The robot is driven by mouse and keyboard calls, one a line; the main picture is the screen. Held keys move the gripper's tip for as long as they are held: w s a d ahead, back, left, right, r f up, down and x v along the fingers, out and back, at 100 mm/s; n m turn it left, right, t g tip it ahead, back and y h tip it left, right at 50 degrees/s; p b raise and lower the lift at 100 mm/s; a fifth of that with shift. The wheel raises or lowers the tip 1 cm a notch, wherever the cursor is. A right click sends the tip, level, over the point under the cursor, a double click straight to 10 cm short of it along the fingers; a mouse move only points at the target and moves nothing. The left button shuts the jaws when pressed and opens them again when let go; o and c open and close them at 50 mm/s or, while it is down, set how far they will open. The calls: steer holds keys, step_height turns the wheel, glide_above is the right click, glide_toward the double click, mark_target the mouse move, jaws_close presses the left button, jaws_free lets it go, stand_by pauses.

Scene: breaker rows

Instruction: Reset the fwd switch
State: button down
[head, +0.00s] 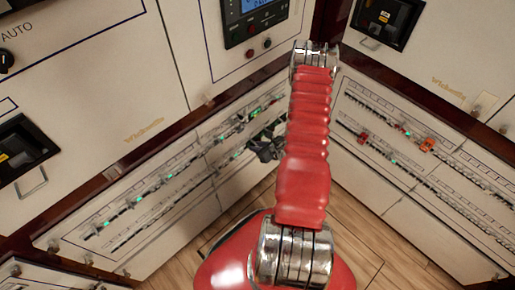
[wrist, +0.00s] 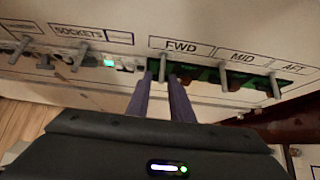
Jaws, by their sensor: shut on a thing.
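In the wrist view, the fwd switch (wrist: 163,64) is a grey lever sticking out of a slot under the FWD label (wrist: 181,47). My gripper (wrist: 162,78) has its two dark fingers on either side of this lever, shut on it. The slot around the lever shows green, and the fingers hide part of it. In the head view, my gripper (head: 266,147) is at the left breaker panel, partly behind my red arm. The fwd lever cannot be made out there.
The mid lever (wrist: 224,77) and aft lever (wrist: 274,86) stand close to the right. A sockets lever (wrist: 79,56) and a lit green lamp (wrist: 109,63) are to the left. In the head view, orange and red pieces (head: 428,145) sit on the right panel.

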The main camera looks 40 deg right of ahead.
steer(key=shift+w+r+g, duration=0.35)
steer(key=shift+r+g, duration=0.1)
steer(key=shift+g, duration=0.6)
steer(key=shift+w+r+g, duration=0.35)
steer(key=shift+r+g, duration=0.1)
steer(key=shift+g, duration=0.6)
steer(key=shift+w+g, duration=0.1)
steer(key=shift+g, duration=0.3)
steer(key=c, duration=1.8)
jaws_free()
steer(key=shift+c, duration=0.2)
steer(key=shift+r, duration=0.15)
steer(key=v, duration=1.3)
steer(key=shift+s+a+r, duration=0.15)
steer(key=shift+s+r, duration=0.05)
